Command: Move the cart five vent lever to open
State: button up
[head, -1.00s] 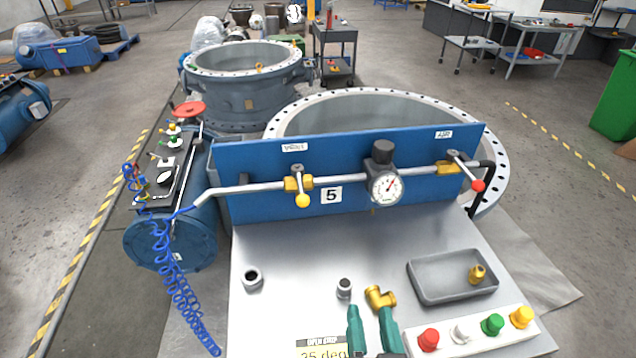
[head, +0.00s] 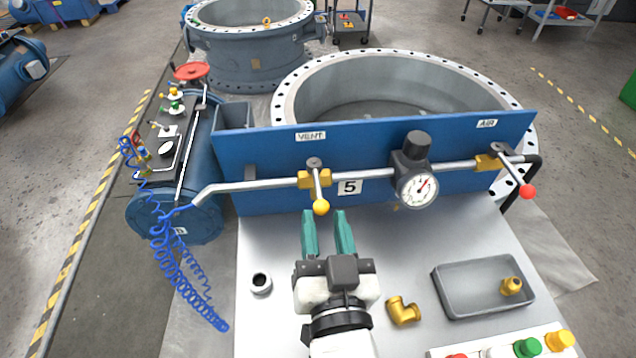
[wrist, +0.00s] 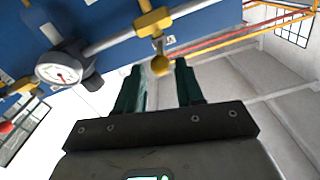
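The vent lever (head: 319,192) on cart five has a yellow ball knob and hangs down from a brass valve on the grey pipe, under the "VENT" label (head: 311,136). The "5" plate (head: 349,187) is just right of it. My gripper (head: 327,214) has green fingers, apart and empty, just below the yellow knob in the head view. In the wrist view the knob (wrist: 161,65) shows beyond and between the fingertips (wrist: 158,66), and I see no contact. The air lever (head: 519,177) with a red knob slants down to the right.
A pressure gauge (head: 417,188) with a black cap sits on the pipe between the valves. The blue panel (head: 262,165) stands behind. On the cart top are a brass elbow (head: 403,311), a grey tray (head: 455,309), a small ring fitting (head: 260,283) and colored buttons (head: 527,347).

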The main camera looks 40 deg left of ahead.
aim_at(319, 190)
jog(key=x, duration=0.6)
jog(key=shift+w+a+p, duration=0.25)
jog(key=shift+a+p, duration=0.05)
jog(key=shift+p, duration=0.05)
jog(key=shift+c, duration=0.3)
grip_shut()
